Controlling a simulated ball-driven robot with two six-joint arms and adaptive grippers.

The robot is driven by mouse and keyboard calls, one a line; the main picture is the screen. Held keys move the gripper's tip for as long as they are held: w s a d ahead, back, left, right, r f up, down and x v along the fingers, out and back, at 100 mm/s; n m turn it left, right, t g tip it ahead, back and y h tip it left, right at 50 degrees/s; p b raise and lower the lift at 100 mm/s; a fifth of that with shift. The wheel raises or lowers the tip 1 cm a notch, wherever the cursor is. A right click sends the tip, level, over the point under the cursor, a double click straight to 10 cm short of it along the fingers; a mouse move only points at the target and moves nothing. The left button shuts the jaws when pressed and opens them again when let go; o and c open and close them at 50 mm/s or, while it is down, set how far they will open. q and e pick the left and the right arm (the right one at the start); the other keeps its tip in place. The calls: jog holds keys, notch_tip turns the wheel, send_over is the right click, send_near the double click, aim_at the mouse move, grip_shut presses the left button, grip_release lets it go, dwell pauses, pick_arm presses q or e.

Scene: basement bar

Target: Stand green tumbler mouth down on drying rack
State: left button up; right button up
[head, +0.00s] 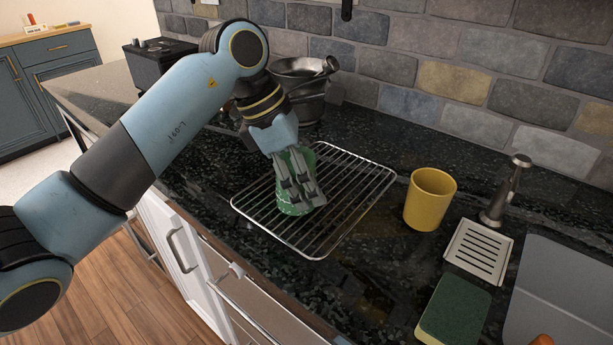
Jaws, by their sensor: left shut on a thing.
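My left gripper (300,188) reaches down from the upper left and is shut on the green tumbler (287,207). Its fingers cover much of the tumbler's near side. The tumbler is roughly upright over the left part of the wire drying rack (346,222). Its lower end is at or just above the wires; I cannot tell whether it touches. Which end is the mouth is hard to make out behind the fingers. The rack lies flat on the dark counter. My right gripper is not in view.
A yellow cup (430,199) stands right of the rack. Metal bowls (303,90) stand behind the rack. The rack's right half is clear.

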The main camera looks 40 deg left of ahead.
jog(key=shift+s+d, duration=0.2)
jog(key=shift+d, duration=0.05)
pick_arm(q)
jog(key=shift+f+b, duration=0.35)
jog(key=shift+b, duration=0.05)
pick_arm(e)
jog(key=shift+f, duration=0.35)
pick_arm(q)
jog(key=o, duration=1.2)
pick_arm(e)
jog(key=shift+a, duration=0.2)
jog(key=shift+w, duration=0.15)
pick_arm(q)
jog(key=p+v, duration=0.1)
jog(key=v, duration=0.5)
jog(key=p+v, duration=0.1)
jog(key=v, duration=0.6)
jog(key=p+v, duration=0.2)
jog(key=v, duration=0.4)
jog(key=shift+w+d+r, duration=0.2)
jog(key=shift+d+r, duration=0.05)
jog(key=shift+r, duration=0.05)
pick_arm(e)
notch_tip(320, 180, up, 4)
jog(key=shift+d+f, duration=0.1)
